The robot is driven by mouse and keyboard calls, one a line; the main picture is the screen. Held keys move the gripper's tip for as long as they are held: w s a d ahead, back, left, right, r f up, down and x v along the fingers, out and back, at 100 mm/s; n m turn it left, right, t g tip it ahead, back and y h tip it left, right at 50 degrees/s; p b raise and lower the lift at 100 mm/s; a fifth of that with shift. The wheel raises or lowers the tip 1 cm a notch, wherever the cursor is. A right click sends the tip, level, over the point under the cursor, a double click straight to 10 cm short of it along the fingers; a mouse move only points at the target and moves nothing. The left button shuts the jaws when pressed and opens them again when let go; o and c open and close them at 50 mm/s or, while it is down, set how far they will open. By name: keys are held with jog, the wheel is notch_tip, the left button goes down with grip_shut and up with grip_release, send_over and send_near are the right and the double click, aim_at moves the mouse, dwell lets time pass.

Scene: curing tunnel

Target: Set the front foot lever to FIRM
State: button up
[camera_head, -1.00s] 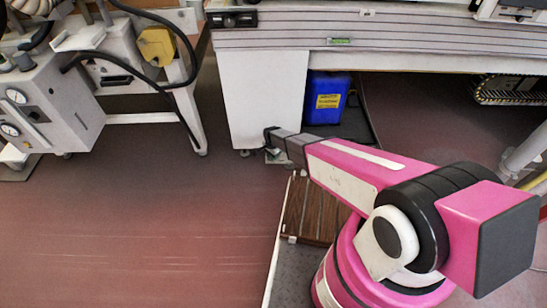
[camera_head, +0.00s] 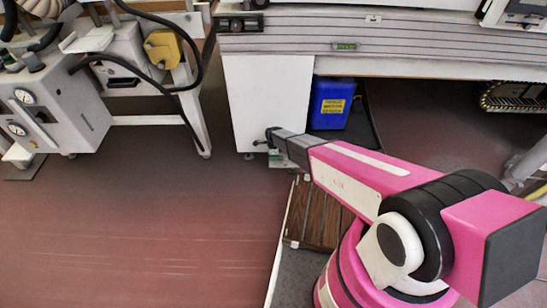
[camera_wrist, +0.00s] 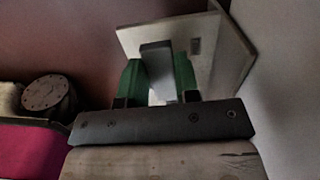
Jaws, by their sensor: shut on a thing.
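My gripper (camera_wrist: 158,88) has green fingers on both sides of a grey lever (camera_wrist: 156,58) in the wrist view, shut on it. A pale plate (camera_wrist: 222,62) lies behind and around the lever. In the head view my gripper (camera_head: 264,142) is low, at the bottom right corner of the white leg panel (camera_head: 265,100). A small pale foot (camera_head: 281,163) shows just below my wrist there. The lever is too small to make out in the head view. I cannot read any FIRM marking or tell the lever's setting.
A blue container (camera_head: 331,103) with a yellow label stands under the long grey bench (camera_head: 420,60), right of the panel. A white machine with gauges (camera_head: 55,115) stands at the left. The reddish floor (camera_head: 140,220) between is clear.

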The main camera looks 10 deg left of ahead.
jog(key=shift+w, duration=0.1)
dwell(0.5)
jog(key=o, duration=0.9)
notch_tip(320, 180, up, 11)
jog(key=shift+f, duration=0.1)
